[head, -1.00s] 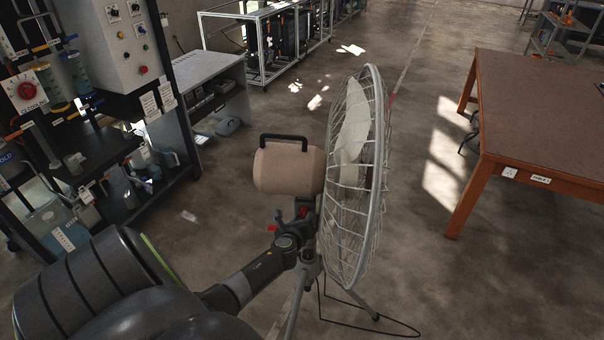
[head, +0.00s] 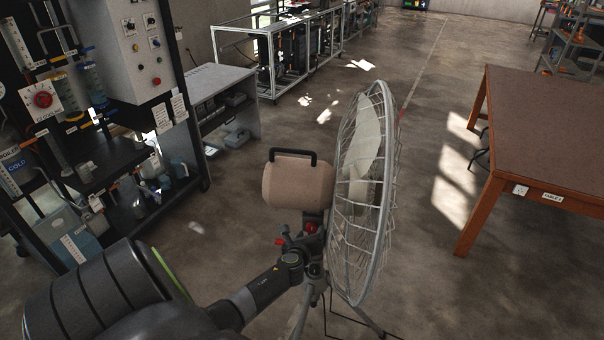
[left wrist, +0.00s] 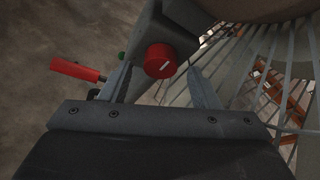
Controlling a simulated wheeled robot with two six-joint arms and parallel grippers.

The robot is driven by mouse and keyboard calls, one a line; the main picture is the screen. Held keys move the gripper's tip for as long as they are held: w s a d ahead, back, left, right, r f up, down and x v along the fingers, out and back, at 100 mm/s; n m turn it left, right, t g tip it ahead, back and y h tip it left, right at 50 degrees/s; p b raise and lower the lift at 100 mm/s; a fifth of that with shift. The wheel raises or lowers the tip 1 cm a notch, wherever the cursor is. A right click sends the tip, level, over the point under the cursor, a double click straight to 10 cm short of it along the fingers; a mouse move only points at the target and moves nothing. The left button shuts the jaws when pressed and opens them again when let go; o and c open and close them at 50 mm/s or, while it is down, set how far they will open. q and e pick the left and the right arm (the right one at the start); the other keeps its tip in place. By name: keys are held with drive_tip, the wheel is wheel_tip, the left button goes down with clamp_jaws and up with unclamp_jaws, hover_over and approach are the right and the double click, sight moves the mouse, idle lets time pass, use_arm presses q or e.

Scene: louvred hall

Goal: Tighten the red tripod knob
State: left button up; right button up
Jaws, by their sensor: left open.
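The red knob (head: 310,227) sits on the dark tripod head under the beige motor housing (head: 299,181) of a caged fan (head: 365,195). In the left wrist view the knob (left wrist: 160,61) is round with a white line on its face. My left gripper (head: 308,246) reaches up to the tripod head from the lower left. In the left wrist view my open left gripper (left wrist: 160,70) has one finger on each side of the knob, with gaps showing, so it does not grip it. A red-handled lever (left wrist: 77,69) sticks out to the left. My right gripper is out of view.
The wire fan cage stands close to the right of my gripper. Tripod legs (head: 300,312) spread below. A black rack with bottles and a control box (head: 130,50) stands left, a brown-topped table (head: 545,125) right. Open concrete floor (head: 430,285) lies between fan and table.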

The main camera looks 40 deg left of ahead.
use_arm(q)
drive_tip(key=v, duration=1.7)
drive_tip(key=shift+b, duration=0.3)
drive_tip(key=shift+f, duration=0.1)
